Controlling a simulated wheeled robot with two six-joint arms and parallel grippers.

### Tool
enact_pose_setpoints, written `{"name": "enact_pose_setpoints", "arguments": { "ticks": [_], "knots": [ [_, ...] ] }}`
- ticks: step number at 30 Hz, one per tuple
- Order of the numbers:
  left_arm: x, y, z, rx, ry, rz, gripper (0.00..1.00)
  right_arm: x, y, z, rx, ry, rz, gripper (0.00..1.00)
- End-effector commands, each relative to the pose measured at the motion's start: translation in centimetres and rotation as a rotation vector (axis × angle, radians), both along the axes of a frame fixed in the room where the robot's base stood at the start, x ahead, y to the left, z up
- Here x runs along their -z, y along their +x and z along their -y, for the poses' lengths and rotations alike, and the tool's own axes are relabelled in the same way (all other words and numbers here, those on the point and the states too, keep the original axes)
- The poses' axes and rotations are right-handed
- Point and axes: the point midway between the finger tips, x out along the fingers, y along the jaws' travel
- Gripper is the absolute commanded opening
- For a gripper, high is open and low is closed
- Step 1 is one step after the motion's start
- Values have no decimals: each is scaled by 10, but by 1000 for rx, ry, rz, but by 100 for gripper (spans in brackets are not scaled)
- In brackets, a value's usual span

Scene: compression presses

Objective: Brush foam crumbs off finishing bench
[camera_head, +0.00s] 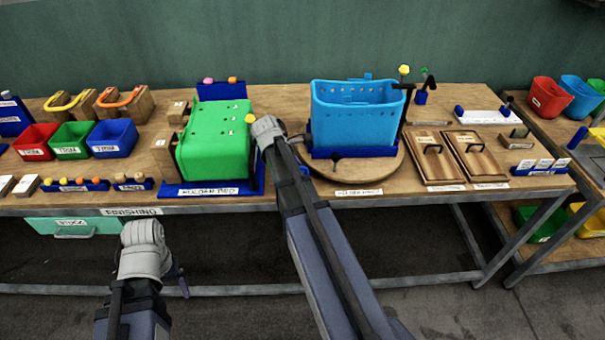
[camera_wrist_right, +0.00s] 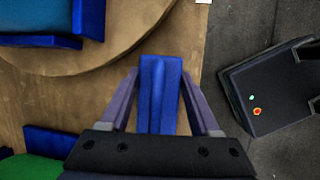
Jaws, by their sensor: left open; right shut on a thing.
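The wooden finishing bench (camera_head: 230,203) spans the head view, with a "FINISHING" label on its front edge. My right arm reaches over its front edge between a green block-like mold (camera_head: 215,148) and a round wooden turntable (camera_head: 345,183). In the right wrist view my right gripper (camera_wrist_right: 162,100) is shut on a blue block-shaped object (camera_wrist_right: 160,85), near the bench edge. In the head view my arm mostly hides that gripper. My left gripper (camera_head: 181,280) is low in front of the bench, apart from it, mostly hidden by its wrist. I cannot make out foam crumbs.
A blue perforated bin (camera_head: 355,115) stands on the turntable. Red, green and blue bins (camera_head: 112,137) stand at the left. Wooden boards with handles (camera_head: 480,155) lie at the right. A second bench (camera_head: 545,122) with bins stands farther right. The floor in front is clear.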

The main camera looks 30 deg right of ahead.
Motion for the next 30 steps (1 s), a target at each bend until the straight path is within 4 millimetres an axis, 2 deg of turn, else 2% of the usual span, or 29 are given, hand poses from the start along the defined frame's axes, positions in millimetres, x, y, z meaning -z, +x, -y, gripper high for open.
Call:
{"name": "enact_pose_setpoints", "arguments": {
  "ticks": [14,30],
  "knots": [
    [-2,0,0,0,0,0,75,-2,18,-31,-2,2,0,0],
    [1,0,0,0,0,0,75,1,20,-25,0,2,1,0]
  ]
}}
